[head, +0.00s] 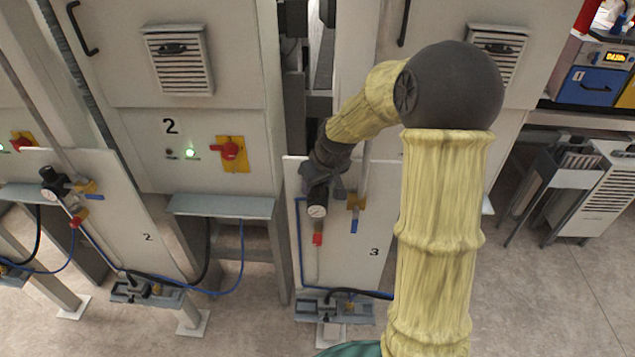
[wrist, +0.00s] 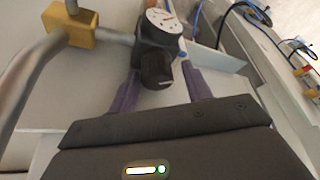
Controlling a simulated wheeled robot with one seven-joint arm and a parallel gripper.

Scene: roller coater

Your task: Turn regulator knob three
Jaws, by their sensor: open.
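The black regulator with a white-faced gauge (head: 316,211) is on the panel marked 3 (head: 345,262) in the head view. Its knob is hidden there behind my gripper (head: 322,180), which comes down from above. In the wrist view the dark ribbed knob (wrist: 157,70) points towards the camera, below the gauge (wrist: 163,20). My gripper (wrist: 161,74) is open, with one purple finger on each side of the knob. Gaps show between the knob and the fingers; I cannot tell whether the fingertips touch the regulator body.
A yellow fitting with a blue handle (head: 356,205) is right of the regulator, and a red fitting (head: 318,239) hangs below it. The wrist view shows the yellow block (wrist: 70,24) on a grey pipe. Panel 2 (head: 120,225) and its regulator (head: 55,182) stand to the left.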

